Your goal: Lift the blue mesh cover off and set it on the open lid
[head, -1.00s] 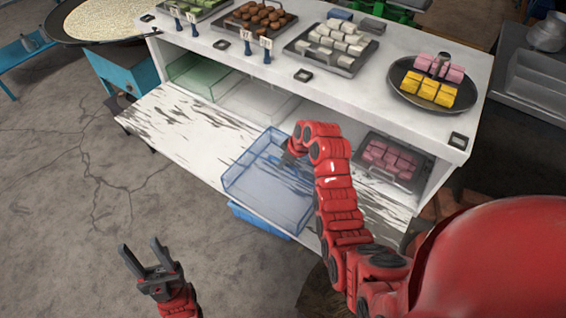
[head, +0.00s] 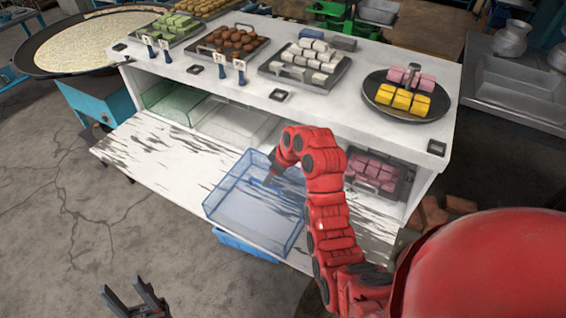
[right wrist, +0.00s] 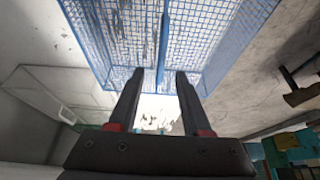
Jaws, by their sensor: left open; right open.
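The blue mesh cover (head: 240,208) is a see-through box shape resting on the open lid (head: 145,155), a worn white board folded out from the counter. Its near side lies at the lid's front edge. My right gripper (head: 268,181) is open at the cover's back right side. In the right wrist view the cover (right wrist: 110,35) fills the upper middle, and a blue edge of it shows between the open fingers of the right gripper (right wrist: 160,75); contact cannot be told. My left gripper (head: 124,287) is open and empty, low at left, away from the cover.
The white counter (head: 330,115) behind carries several sweet trays and a dark round plate (head: 410,110). A tray of pink sweets (head: 372,178) stands in the shelf right of my arm. A blue bin (head: 245,246) is below the lid's edge. The lid's left part is clear.

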